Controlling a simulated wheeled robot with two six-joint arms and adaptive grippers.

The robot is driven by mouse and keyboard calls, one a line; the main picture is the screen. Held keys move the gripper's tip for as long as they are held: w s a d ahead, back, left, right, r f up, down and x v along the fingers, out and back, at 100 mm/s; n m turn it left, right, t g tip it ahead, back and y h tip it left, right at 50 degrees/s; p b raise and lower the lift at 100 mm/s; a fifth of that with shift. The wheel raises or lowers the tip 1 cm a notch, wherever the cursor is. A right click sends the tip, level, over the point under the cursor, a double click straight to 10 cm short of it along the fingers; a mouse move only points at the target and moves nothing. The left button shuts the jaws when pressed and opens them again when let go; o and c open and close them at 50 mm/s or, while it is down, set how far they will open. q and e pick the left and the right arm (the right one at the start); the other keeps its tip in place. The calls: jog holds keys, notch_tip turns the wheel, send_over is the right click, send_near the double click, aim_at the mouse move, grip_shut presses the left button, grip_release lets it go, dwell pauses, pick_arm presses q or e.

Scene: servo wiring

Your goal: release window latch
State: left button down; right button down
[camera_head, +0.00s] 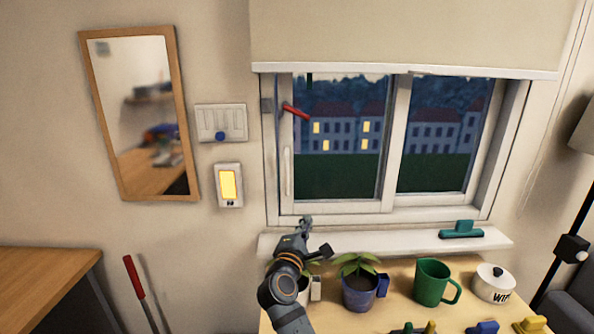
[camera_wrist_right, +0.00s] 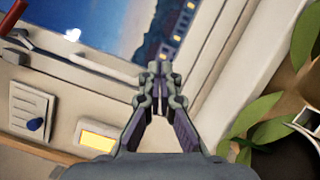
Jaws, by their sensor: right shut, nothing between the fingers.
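The window (camera_head: 340,145) has a white frame and two panes. A red latch handle (camera_head: 295,111) sits on the upper left of the frame, tilted down to the right. A red piece, probably the same latch, shows at the top left corner of the right wrist view (camera_wrist_right: 14,14). A white vertical handle (camera_head: 287,171) is on the left side of the frame. My right gripper (camera_head: 306,222) is shut and empty in front of the lower window frame, below and apart from the latch. Its fingertips (camera_wrist_right: 160,68) meet in the right wrist view. My left gripper is not in view.
A white sill (camera_head: 385,241) holds a teal object (camera_head: 461,230). Below it, a table holds a blue plant pot (camera_head: 361,292), a green mug (camera_head: 432,282) and a white lidded pot (camera_head: 492,283). A switch panel (camera_head: 221,122) and lit switch (camera_head: 229,185) are left of the window.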

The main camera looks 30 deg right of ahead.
jog(key=w+a+r+n+t+h, duration=0.2)
jog(key=r+n, duration=0.2)
jog(key=r, duration=0.4)
jog(key=w+a+r+n+t+h, duration=0.1)
jog(key=w+a+r+n+t, duration=0.2)
jog(key=r, duration=0.5)
jog(key=g+p, duration=0.1)
jog(key=p, duration=0.4)
send_near(297, 128)
notch_tip(297, 128, up, 4)
jog(key=r, duration=0.1)
jog(key=d+p, duration=0.1)
jog(key=d+r+p, duration=0.1)
jog(key=shift+s+d+r+n, duration=0.1)
jog(key=shift+s+r+n, duration=0.15)
jog(key=shift+r+n, duration=0.05)
